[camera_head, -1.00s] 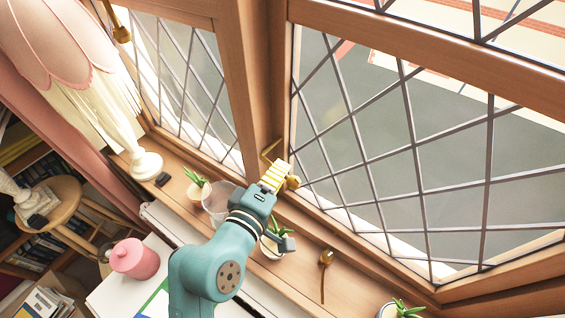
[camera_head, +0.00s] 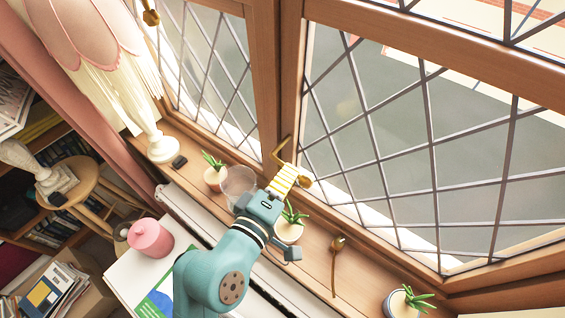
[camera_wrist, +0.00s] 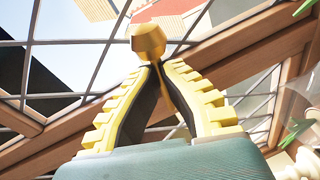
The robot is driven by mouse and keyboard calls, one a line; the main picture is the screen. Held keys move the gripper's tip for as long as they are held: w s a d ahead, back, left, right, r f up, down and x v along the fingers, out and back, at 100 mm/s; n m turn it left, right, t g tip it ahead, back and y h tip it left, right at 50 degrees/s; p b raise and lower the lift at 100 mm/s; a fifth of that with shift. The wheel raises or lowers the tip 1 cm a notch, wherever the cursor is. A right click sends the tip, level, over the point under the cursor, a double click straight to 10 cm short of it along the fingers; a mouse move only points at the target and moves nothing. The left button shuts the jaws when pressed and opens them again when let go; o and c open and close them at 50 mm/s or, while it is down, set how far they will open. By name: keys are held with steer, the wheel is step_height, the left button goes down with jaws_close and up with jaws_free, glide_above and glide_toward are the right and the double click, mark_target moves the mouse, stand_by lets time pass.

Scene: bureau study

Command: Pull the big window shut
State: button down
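The big window (camera_head: 372,125) is the wide wooden-framed, lattice-paned one filling the right of the head view. I cannot tell how far open it stands. A brass handle (camera_head: 305,181) with a round knob is at its lower left corner. My gripper (camera_head: 291,181) has yellow ridged fingers and is at this handle. In the wrist view the fingers of my gripper (camera_wrist: 157,66) come together at the tips around the thin stem of the handle, with its knob (camera_wrist: 148,41) just beyond them. The fingers hide part of the stem.
A glass (camera_head: 238,186) and several potted plants, one (camera_head: 289,229) close under my gripper, stand on the sill. A brass fitting (camera_head: 338,243) is on the sill to the right. A lamp (camera_head: 163,148) and a pink jar (camera_head: 151,238) are at the left.

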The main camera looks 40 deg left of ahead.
steer(key=shift+s+f, duration=0.1)
steer(key=shift+s, duration=0.05)
steer(key=c, duration=1.8)
jaws_free()
steer(key=o, duration=0.7)
steer(key=shift+w, duration=0.2)
steer(key=shift+c, duration=0.2)
steer(key=shift+s, duration=0.15)
steer(key=v, duration=1.1)
steer(key=shift+s, duration=0.4)
steer(key=shift+d, duration=0.1)
